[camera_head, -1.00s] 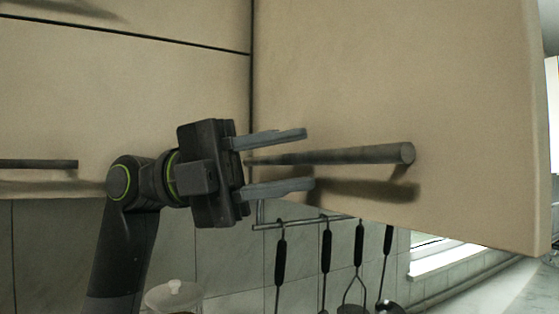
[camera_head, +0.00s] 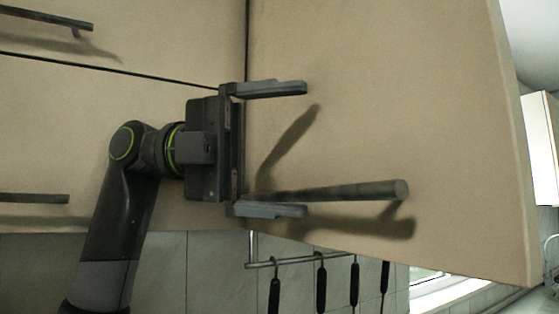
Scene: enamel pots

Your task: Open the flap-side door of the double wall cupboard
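The large beige cupboard door (camera_head: 400,110) fills the right half of the head view. Its lower edge slopes down to the right and its thick right edge shows, so it appears to stand angled out towards me. The cupboard's inside is hidden. A dark round bar handle (camera_head: 345,191) runs across its lower part. My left gripper (camera_head: 305,149) is wide open in front of the door's left part. One finger is well above the bar and the other is close beneath its left part; I cannot tell whether either touches it. My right gripper is not in view.
Left of a dark vertical seam are two beige fronts, upper (camera_head: 50,32) and lower (camera_head: 60,120), each with a bar handle. Below, a rail (camera_head: 300,258) with several hanging utensils (camera_head: 320,285) crosses the tiled wall (camera_head: 215,265). A window (camera_head: 440,288) is at the lower right.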

